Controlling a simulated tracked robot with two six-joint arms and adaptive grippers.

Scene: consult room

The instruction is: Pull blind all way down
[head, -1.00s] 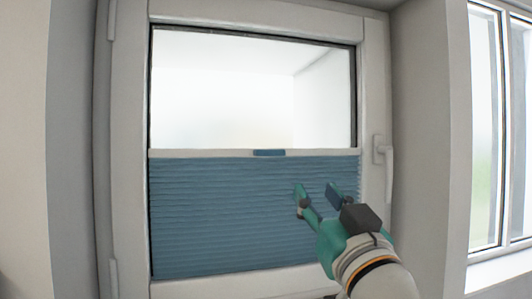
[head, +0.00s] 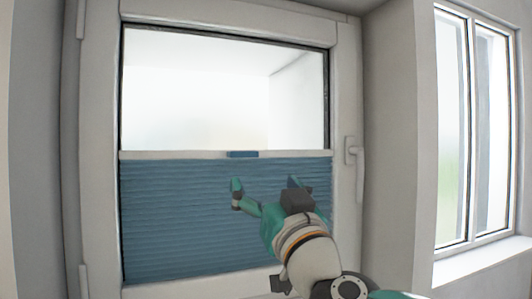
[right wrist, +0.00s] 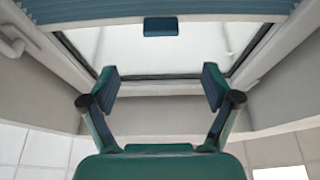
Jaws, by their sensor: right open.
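A blue pleated blind (head: 170,215) covers the lower half of the window; clear glass shows above it. Its pale upper rail (head: 185,155) carries a small blue handle tab (head: 243,154) near the middle. My right gripper (head: 265,184) is open and empty in front of the blind, below and slightly right of the tab. In the right wrist view, the tab (right wrist: 160,26) lies beyond the open fingertips (right wrist: 159,80), about centred between them and apart from them. That view shows the rail and blind at its top. My left gripper is not in view.
A white window frame (head: 345,100) surrounds the blind, with a lever handle (head: 354,165) on its right side. A second window (head: 470,130) with a sill stands farther right. The space before the upper glass is free.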

